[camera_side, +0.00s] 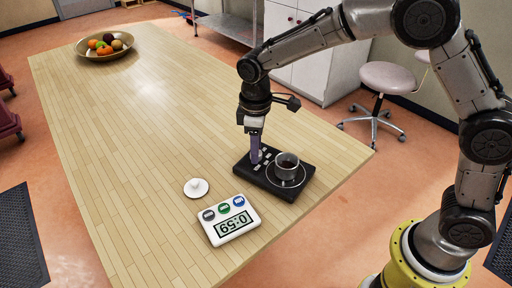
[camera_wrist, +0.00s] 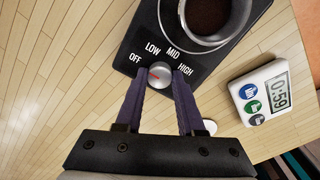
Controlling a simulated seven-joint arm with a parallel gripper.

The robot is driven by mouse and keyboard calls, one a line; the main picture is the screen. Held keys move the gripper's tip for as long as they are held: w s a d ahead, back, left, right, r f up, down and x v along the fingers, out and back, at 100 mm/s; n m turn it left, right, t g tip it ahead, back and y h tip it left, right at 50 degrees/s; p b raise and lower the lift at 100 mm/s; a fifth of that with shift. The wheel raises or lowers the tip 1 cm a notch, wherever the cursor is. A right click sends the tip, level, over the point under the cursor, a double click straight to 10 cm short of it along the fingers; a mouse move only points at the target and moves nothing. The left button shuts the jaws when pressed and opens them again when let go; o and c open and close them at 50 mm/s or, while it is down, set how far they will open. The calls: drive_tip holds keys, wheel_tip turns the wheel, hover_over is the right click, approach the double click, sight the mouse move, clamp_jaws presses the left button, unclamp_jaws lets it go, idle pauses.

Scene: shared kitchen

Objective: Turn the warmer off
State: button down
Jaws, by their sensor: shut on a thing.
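The black warmer (camera_side: 309,174) lies on the wooden table near its right edge, with a cup of dark liquid (camera_side: 287,163) on its round plate. In the wrist view the warmer's panel (camera_wrist: 150,32) reads OFF, LOW, MID and HIGH in an arc around a silver knob (camera_wrist: 159,76). The knob's red mark slants up to the left, towards the OFF side. My gripper (camera_side: 256,157) points down at the warmer's left end. In the wrist view its purple fingers (camera_wrist: 159,80) are shut on the knob, one on each side.
A white timer (camera_side: 229,220) showing 0:59 stands in front of the warmer. A small white lid-like piece (camera_side: 196,188) lies left of it. A fruit bowl (camera_side: 104,45) is at the far end. The middle of the table (camera_side: 150,120) is clear.

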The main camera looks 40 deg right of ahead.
drive_tip(key=c, duration=0.5)
unclamp_jaws()
drive_tip(key=shift+r, duration=0.1)
wheel_tip(320, 180, up, 14)
drive_tip(key=shift+s+a+f, duration=0.15)
